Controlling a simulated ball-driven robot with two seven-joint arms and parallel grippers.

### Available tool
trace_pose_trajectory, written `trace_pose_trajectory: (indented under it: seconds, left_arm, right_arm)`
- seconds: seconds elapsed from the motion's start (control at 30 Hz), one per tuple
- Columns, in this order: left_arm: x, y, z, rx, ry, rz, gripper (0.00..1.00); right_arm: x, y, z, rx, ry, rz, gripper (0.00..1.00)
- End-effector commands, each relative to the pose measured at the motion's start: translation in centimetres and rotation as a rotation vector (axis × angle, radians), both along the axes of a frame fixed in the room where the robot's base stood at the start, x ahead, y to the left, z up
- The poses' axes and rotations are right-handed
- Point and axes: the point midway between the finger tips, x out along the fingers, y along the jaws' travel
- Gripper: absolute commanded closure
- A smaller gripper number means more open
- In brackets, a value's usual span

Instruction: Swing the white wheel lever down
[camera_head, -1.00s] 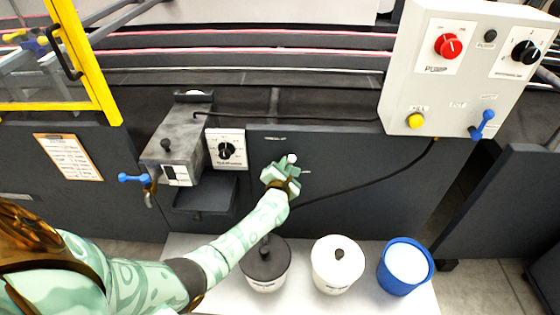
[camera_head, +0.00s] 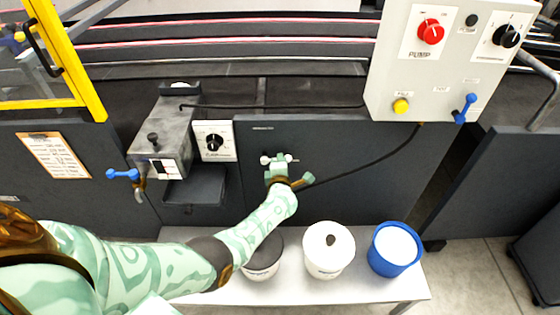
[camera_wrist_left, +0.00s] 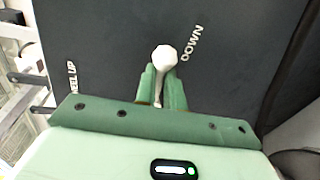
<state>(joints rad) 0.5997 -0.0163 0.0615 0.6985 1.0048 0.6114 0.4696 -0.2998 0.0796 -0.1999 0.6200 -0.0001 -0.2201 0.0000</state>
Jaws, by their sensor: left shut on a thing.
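The white wheel lever shows in the left wrist view as a white round knob (camera_wrist_left: 165,57) on a thin stem, in front of a dark panel (camera_wrist_left: 115,40). My left gripper (camera_wrist_left: 160,84) is shut on the lever, with one green finger on each side of the stem and the knob standing out past the tips. The knob is close to the "DOWN" lettering (camera_wrist_left: 192,44); the "WHEEL UP" lettering (camera_wrist_left: 71,78), partly hidden, is further left. In the head view my left gripper (camera_head: 279,164) is at the dark panel, below its small label. My right gripper is not in view.
A grey glue unit (camera_head: 160,135) with a blue lever is to the left. A black cable (camera_head: 375,172) crosses the panel.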

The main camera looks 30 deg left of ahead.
Motion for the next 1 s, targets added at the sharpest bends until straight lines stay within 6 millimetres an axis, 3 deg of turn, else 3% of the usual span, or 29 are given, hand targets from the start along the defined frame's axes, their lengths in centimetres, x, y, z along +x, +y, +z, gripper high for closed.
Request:
trace_pose_trajectory:
  seconds: [0.57, 0.6, 0.67, 1.0]
  left_arm:
    - [-0.02, -0.13, -0.29, 0.026, 0.019, -0.002, 1.0]
    - [-0.02, -0.13, -0.29, 0.025, 0.019, -0.001, 0.81]
    - [-0.03, -0.11, -0.27, 0.025, 0.019, -0.001, 0.68]
    - [-0.34, -0.25, 0.03, 0.026, 0.017, -0.001, 0.68]
  right_arm:
    - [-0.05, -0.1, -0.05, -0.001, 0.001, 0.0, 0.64]
    - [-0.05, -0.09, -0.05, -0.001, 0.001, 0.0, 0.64]
    - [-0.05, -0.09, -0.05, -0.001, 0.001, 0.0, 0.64]
    - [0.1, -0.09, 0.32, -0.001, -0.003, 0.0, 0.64]
